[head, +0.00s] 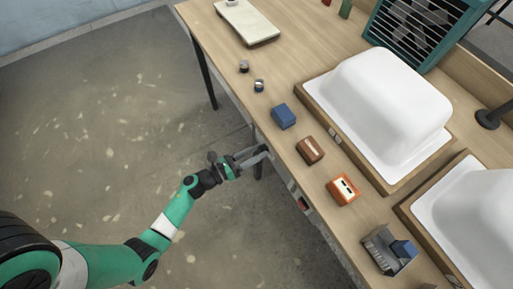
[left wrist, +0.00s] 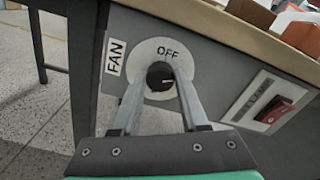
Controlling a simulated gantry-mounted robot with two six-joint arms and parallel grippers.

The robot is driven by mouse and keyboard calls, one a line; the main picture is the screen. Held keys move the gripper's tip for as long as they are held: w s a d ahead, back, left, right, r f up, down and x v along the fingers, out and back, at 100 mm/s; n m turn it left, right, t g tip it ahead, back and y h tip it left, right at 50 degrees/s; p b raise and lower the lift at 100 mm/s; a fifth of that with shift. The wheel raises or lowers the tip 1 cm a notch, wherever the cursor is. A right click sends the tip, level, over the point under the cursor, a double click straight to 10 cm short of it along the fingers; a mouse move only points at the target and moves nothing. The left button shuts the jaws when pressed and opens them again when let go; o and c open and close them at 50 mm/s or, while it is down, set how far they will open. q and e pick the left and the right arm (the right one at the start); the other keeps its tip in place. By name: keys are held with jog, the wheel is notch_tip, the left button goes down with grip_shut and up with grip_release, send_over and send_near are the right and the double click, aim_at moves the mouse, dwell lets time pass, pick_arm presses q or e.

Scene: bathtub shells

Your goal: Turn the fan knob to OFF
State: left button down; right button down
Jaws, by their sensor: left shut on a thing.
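The fan knob (left wrist: 160,75) is a small black round knob on a pale round dial (left wrist: 142,55) in the left wrist view. The word OFF stands at the top of the dial, and a FAN label (left wrist: 115,57) is to its left. A small pale mark shows on the knob toward the right, but its exact direction is hard to tell. My left gripper (left wrist: 160,80) is shut on the knob, one finger on each side. In the head view my left gripper (head: 262,152) is at the bench's front edge, and the knob is hidden there. My right gripper is out of view.
A red switch (left wrist: 273,110) sits on the same grey panel, right of the dial. On the bench (head: 270,62) are white tub shells (head: 385,100), a blue block (head: 284,116), a brown block (head: 310,150), an orange box (head: 343,190) and a teal-framed fan (head: 415,30).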

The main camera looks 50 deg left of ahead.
pick_arm(q)
jog(key=n+p, duration=0.2)
jog(key=n, duration=0.4)
jog(key=shift+a+n, duration=0.1)
jog(key=shift+n, duration=0.2)
jog(key=n+p, duration=0.1)
jog(key=n, duration=0.2)
jog(key=shift+f+n+p, duration=0.1)
jog(key=shift+n+p, duration=0.45)
jog(key=shift+n, duration=1.15)
jog(key=shift+c, duration=2.1)
grip_release()
jog(key=shift+s, duration=0.1)
